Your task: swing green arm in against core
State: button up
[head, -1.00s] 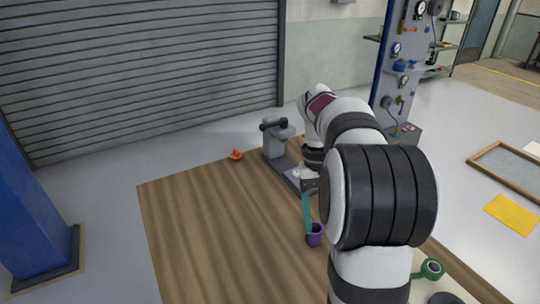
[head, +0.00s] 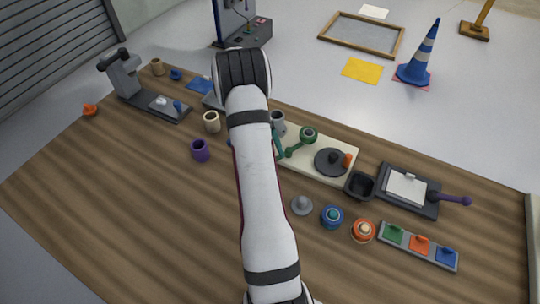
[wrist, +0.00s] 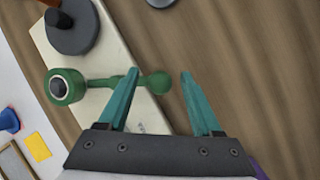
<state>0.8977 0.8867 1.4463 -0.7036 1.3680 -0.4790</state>
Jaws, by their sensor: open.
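The green arm (head: 298,147) lies on a cream plate (head: 322,172), with a ring-shaped roller at one end and a round knob at the other. In the wrist view the green arm (wrist: 100,84) runs across the picture, roller at left, knob (wrist: 158,83) at right. My gripper (wrist: 160,72) is open, its teal fingers on either side of the knob; contact cannot be told. In the head view my own arm hides most of the gripper. A dark round disc with a black upright post (head: 333,157), perhaps the core, sits apart from the green roller.
An orange knob (head: 348,160) stands beside the disc. A grey cup (head: 278,122) is close to my gripper, with cream (head: 212,121) and purple (head: 200,150) cups to the left. A black bin (head: 360,186) is at the plate's right end. The wooden front left is clear.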

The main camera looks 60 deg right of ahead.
jog(key=shift+s+f, duration=0.2)
jog(key=shift+f, duration=0.2)
grip_shut()
dwell(1.2)
